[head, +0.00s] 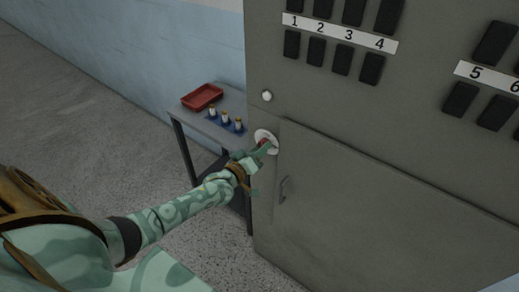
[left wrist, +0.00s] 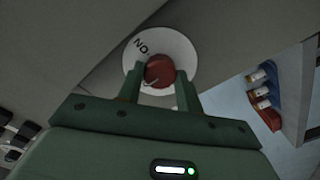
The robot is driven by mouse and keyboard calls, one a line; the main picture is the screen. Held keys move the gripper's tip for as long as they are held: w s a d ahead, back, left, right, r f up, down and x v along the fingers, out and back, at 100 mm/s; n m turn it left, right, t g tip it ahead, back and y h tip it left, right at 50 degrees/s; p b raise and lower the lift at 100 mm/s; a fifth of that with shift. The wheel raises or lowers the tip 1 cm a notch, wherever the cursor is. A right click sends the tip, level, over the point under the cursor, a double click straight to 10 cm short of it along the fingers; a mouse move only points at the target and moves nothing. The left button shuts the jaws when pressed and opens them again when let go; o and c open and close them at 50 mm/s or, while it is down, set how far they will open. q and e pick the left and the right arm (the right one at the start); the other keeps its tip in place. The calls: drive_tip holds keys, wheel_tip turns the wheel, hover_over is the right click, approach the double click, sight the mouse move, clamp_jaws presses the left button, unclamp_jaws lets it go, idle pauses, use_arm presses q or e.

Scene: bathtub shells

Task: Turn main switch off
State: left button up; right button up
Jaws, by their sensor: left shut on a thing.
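The main switch is a red knob (left wrist: 159,71) on a round white plate (left wrist: 188,44) on the grey cabinet. Lettering shows on the plate in the left wrist view. In the head view the white plate (head: 262,133) is on the cabinet's left part, partly covered by my gripper. My left gripper (head: 266,147) is at the plate. In the left wrist view its green fingers (left wrist: 158,88) stand on both sides of the red knob and are shut on it. The knob's exact angle is hard to tell. My right gripper is in neither view.
The grey cabinet (head: 350,220) has a handle (head: 284,189), a white round button (head: 267,96) and several black switches with number labels above. To the left, a side table (head: 233,100) holds a red tray (head: 202,96) and small fuse-like pieces in a blue holder (head: 225,123). Open floor lies left.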

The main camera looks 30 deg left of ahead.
use_arm(q)
drive_tip(key=o, duration=1)
drive_tip(key=shift+s, duration=0.1)
drive_tip(key=s, duration=0.5)
drive_tip(key=s+a+p, duration=0.1)
drive_tip(key=s, duration=1)
drive_tip(key=shift+s+a+p, duration=0.1)
drive_tip(key=shift+a+p, duration=0.05)
drive_tip(key=shift+p, duration=0.25)
drive_tip(key=shift+f, duration=0.1)
